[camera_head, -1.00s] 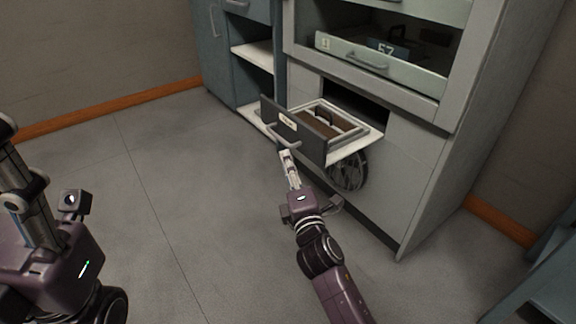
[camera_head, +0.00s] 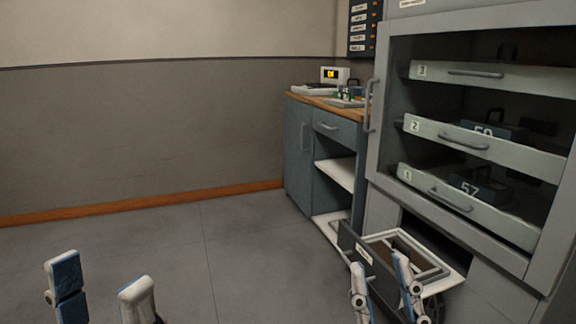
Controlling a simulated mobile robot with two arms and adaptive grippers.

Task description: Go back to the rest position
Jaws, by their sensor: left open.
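My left gripper (camera_head: 102,270) is at the bottom left, open and empty, its two fingers wide apart and pointing up in the picture. My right gripper (camera_head: 379,264) is at the bottom right, open and empty, with a gap between its fingers. It overlaps the open lower drawer (camera_head: 366,262) in the picture; whether it touches the drawer cannot be told. Its fingers hide part of the drawer front. Both wrists are below the frame.
The grey cabinet (camera_head: 377,145) holds several numbered trays, such as tray 1 (camera_head: 500,228), behind its frame. A blue-grey counter unit (camera_head: 298,150) with a wooden top carries small devices (camera_head: 335,76). The floor (camera_head: 200,240) at left is clear.

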